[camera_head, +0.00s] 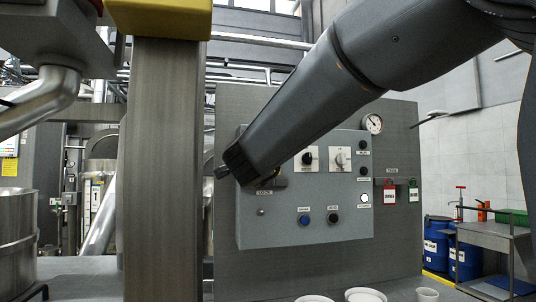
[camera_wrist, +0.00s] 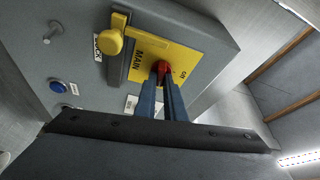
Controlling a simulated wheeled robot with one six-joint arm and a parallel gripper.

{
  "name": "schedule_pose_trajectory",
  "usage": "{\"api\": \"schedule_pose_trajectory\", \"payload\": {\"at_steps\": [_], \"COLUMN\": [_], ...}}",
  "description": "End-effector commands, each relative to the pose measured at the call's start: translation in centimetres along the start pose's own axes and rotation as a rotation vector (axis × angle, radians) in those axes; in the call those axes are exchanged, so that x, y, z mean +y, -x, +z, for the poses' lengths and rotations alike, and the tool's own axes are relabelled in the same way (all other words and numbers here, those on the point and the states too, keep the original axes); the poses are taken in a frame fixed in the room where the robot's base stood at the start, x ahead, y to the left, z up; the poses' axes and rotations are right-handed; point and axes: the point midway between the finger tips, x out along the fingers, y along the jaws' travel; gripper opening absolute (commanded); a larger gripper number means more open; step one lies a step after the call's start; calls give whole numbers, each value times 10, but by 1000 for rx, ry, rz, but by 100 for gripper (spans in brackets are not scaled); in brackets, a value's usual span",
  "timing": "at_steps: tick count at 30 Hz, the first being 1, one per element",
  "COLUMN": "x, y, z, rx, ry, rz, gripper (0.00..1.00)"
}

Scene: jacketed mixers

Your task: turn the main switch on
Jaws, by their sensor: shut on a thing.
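The main switch is a red handle (camera_wrist: 163,68) on a yellow plate (camera_wrist: 146,60) marked MAIN and ON in the wrist view. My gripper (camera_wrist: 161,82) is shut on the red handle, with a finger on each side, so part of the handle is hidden. A yellow knob (camera_wrist: 110,42) on a slide stands beside the plate near the LOCK label. In the head view, my gripper (camera_head: 222,172) is at the left part of the grey control box (camera_head: 285,226), and my arm hides the main switch there.
The box also carries a blue button (camera_head: 304,219), a dark button (camera_head: 334,218) and two rotary switches (camera_head: 307,158) near my arm. White cups (camera_head: 365,295) stand below. A steel column (camera_head: 160,170) rises left of the box.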

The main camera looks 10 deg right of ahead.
Motion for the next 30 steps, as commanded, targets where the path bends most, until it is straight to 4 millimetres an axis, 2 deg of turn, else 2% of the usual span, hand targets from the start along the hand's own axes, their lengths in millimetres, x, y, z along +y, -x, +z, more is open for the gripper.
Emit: {"api": "schedule_pose_trajectory", "payload": {"at_steps": [12,29,30], "x": [0,1,1], "y": [0,0,0], "z": [0,0,0], "rx": [-1,-1,-1], "ry": [-175,-202,-202], "rz": [74,85,85], "gripper": [0,0,14]}}
